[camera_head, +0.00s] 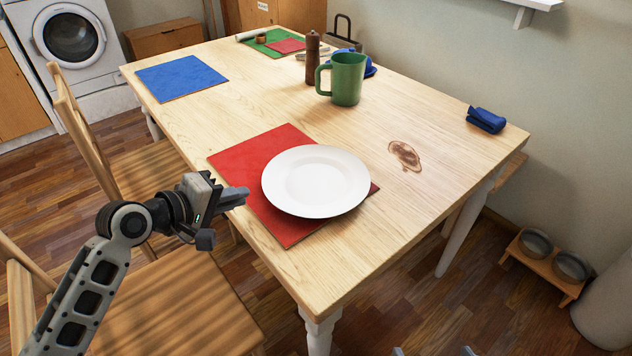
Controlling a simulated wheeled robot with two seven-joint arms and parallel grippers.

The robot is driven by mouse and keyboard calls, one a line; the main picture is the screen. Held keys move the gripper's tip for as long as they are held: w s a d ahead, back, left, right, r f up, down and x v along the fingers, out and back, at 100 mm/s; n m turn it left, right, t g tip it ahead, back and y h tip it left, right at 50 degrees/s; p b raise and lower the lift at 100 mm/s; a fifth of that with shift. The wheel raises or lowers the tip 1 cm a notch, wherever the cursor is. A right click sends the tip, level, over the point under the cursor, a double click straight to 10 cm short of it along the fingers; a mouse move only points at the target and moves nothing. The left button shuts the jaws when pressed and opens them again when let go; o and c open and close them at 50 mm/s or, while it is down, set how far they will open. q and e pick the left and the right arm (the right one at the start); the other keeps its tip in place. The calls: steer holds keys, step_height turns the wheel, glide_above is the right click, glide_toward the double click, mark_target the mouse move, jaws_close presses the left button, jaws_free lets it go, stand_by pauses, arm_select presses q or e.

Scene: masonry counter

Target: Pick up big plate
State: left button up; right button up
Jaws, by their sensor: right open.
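The big white plate (315,182) lies flat on the red placemat (240,157) near the front of the wooden table, overlapping the mat's right side. My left gripper (236,197) is left of the plate, apart from it, pointing right over the mat's left edge. Its fingers are seen side-on, so I cannot tell whether it is open or shut. Nothing shows held in it. Only the grey tips of my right gripper (432,352) show at the bottom edge, spread apart and empty, below the plate in the picture.
A green pitcher (348,80) and a brown mill (312,60) stand behind the plate. A brown stain (405,156) and a folded blue cloth (486,120) are to the right. A blue placemat (181,78) lies back left. Wooden chairs (190,300) stand along the left side.

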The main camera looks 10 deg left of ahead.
mark_target(268, 189)
arm_select(q)
steer(key=x, duration=0.8)
steer(key=shift+w+a+b, duration=0.1)
steer(key=shift+b, duration=0.25)
jaws_close()
steer(key=shift+r, duration=0.1)
steer(key=shift+r, duration=0.1)
